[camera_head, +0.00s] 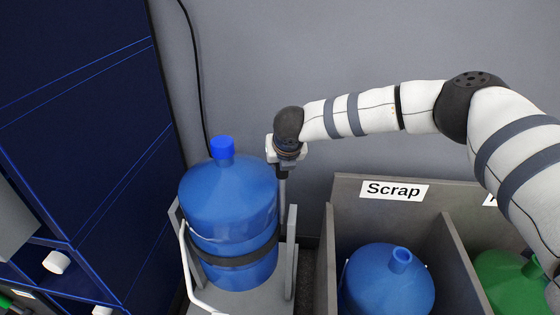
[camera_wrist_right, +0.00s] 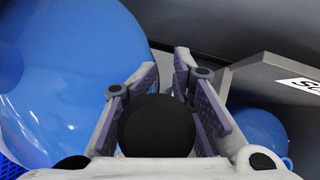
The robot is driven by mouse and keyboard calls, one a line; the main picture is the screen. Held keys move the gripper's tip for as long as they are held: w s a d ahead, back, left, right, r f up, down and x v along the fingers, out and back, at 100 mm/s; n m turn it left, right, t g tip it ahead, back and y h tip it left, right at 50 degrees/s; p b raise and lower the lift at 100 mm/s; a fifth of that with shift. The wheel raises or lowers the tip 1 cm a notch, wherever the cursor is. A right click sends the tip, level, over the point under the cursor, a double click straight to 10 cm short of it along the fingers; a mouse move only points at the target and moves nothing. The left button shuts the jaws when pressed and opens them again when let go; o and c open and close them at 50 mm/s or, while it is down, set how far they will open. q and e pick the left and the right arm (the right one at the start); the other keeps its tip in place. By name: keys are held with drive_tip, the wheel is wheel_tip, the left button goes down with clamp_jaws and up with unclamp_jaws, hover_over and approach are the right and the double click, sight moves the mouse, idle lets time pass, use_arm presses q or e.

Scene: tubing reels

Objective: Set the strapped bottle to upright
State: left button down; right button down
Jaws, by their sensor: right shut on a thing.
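The strapped bottle (camera_head: 228,200) is a large blue jug with a bright blue cap (camera_head: 222,147) on top. A dark strap (camera_head: 235,259) runs around its lower body, in a grey cradle (camera_head: 291,245) with a white bar (camera_head: 187,265) at its left. It looks about upright; a slight tilt I cannot judge. My right gripper (camera_head: 283,190) points down at the bottle's right side, by the cradle. In the wrist view, the bottle (camera_wrist_right: 65,80) fills the left. The right gripper's fingers (camera_wrist_right: 165,95) are shut on a dark round knob (camera_wrist_right: 157,126). My left gripper is out of view.
A grey bin (camera_head: 345,192) labelled Scrap stands right of the cradle, with a blue bottle (camera_head: 385,285) inside. A green bottle (camera_head: 508,280) sits in the adjoining compartment. A dark blue cabinet (camera_head: 80,120) stands left. A grey wall (camera_head: 330,50) is behind, with a black cable (camera_head: 198,80).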

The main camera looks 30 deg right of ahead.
drive_tip(key=shift+w+a+r, duration=0.1)
drive_tip(key=shift+w+r, duration=0.1)
drive_tip(key=shift+r, duration=0.15)
drive_tip(key=c, duration=1.3)
unclamp_jaws()
drive_tip(key=shift+f, duration=0.15)
drive_tip(key=shift+s, duration=0.1)
drive_tip(key=v, duration=1.2)
drive_tip(key=shift+f, duration=0.1)
